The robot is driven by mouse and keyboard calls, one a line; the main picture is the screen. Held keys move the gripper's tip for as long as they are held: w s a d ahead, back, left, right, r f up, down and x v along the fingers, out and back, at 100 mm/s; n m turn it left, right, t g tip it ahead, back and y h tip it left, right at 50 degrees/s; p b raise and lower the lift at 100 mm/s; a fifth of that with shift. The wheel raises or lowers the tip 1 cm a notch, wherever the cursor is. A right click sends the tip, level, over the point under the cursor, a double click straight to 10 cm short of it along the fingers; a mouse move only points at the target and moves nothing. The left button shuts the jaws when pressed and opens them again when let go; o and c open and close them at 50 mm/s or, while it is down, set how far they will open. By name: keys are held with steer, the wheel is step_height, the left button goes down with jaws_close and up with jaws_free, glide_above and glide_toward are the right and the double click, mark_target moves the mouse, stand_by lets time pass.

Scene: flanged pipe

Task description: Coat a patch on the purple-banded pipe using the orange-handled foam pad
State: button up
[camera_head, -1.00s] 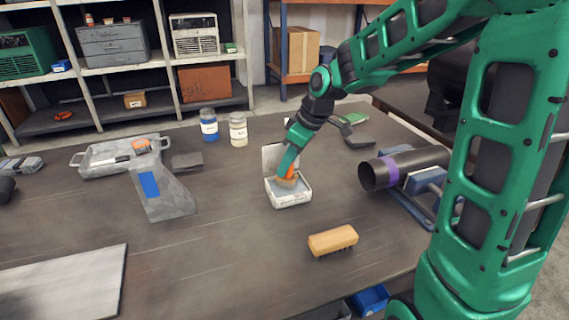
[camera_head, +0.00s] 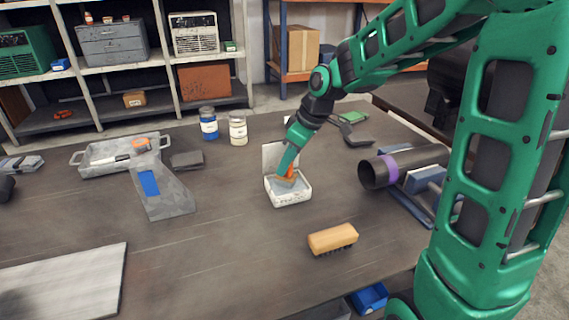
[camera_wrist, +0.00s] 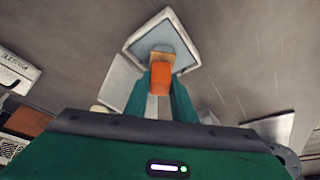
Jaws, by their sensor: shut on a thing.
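The purple-banded pipe (camera_head: 427,158) is dark and lies on a blue stand at the right of the table; its purple band (camera_head: 389,166) is near the open end. My gripper (camera_head: 287,172) is shut on the orange-handled foam pad (camera_wrist: 161,78). The pad's tan foam end is over or in the open white box (camera_head: 290,197), which holds a grey-blue surface. In the wrist view the box (camera_wrist: 185,68) lies beyond the fingers. I cannot tell whether the foam touches that surface.
A wooden brush (camera_head: 333,239) lies in front of the box. Blue-labelled (camera_head: 208,124) and cream (camera_head: 238,129) jars stand behind it. A grey angled block (camera_head: 163,190) and metal tray (camera_head: 112,158) are at left. Bare table lies between box and pipe.

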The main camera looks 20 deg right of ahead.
stand_by(0.3)
steer(key=shift+r, duration=3.45)
